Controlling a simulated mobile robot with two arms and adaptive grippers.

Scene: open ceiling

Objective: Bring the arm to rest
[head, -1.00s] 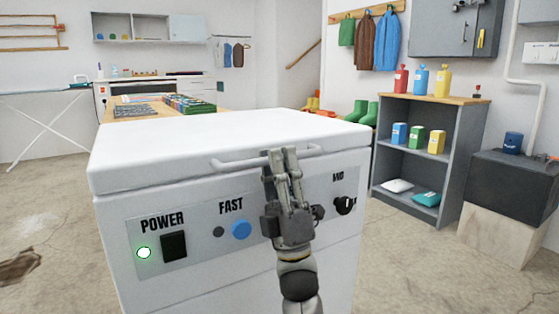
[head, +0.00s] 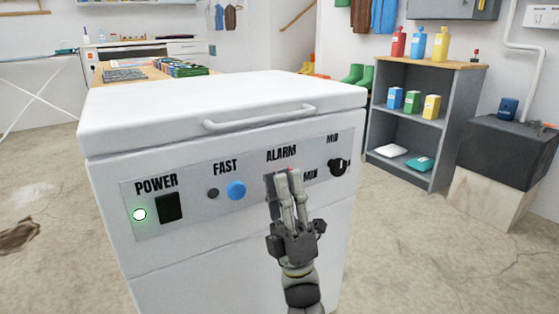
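My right gripper (head: 284,174) is in the middle of the head view, in front of the white chest appliance's control panel. Its two fingers point up and lie close together, with nothing seen between them. The gripper covers part of the panel below the ALARM label (head: 281,153); a small reddish spot shows just above the fingertips. Whether the fingertips touch the panel cannot be told. My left gripper is not in view.
The white appliance (head: 220,106) has a closed lid with a bar handle (head: 260,119). Its panel has a lit green lamp (head: 139,214), a black switch (head: 170,207), a blue button (head: 236,190) and a black knob (head: 337,167). A grey shelf (head: 452,130) stands right. Open floor lies between.

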